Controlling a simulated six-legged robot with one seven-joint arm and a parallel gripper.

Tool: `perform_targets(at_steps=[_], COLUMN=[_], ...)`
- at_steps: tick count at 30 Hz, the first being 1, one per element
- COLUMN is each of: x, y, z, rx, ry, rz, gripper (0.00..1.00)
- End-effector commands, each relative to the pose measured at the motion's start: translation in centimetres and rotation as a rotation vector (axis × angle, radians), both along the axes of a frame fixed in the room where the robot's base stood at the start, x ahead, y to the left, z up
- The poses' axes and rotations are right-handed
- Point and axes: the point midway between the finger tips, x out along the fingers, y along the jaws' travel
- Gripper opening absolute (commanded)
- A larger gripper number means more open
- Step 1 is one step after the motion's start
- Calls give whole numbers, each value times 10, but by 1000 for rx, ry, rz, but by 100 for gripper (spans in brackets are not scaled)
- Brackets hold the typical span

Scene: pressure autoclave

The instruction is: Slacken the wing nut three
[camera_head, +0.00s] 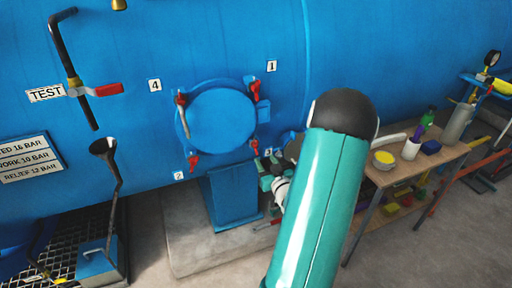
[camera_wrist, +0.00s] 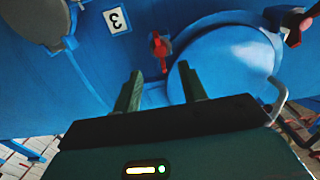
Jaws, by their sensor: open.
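The round blue hatch cover (camera_head: 222,121) is on the blue vessel wall, with red wing nuts around its rim. Wing nut three (camera_head: 255,147) is at the cover's lower right, partly beside my arm. In the wrist view the red wing nut three (camera_wrist: 160,50) stands by the cover's edge (camera_wrist: 225,60), near the white label 3 (camera_wrist: 117,20). My gripper (camera_wrist: 158,75) is open and empty. Its two fingers point at the wing nut, which shows beyond and between the tips, apparently apart from them. In the head view my arm hides much of the gripper.
Other red wing nuts sit at the upper right (camera_head: 255,90), left (camera_head: 181,100) and lower left (camera_head: 194,161) of the cover. A wooden table (camera_head: 400,178) with bottles and bowls stands at the right. A red-handled pipe valve (camera_head: 108,90) is at the left.

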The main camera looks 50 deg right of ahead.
Motion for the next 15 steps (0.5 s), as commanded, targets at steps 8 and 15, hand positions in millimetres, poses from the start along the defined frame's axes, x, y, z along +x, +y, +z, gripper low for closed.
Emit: perform_targets(at_steps=[8, 15], x=[49, 77], y=[-28, -45], z=[0, 0], rx=[0, 1], ry=[-1, -1], rz=[2, 0], gripper=[42, 42])
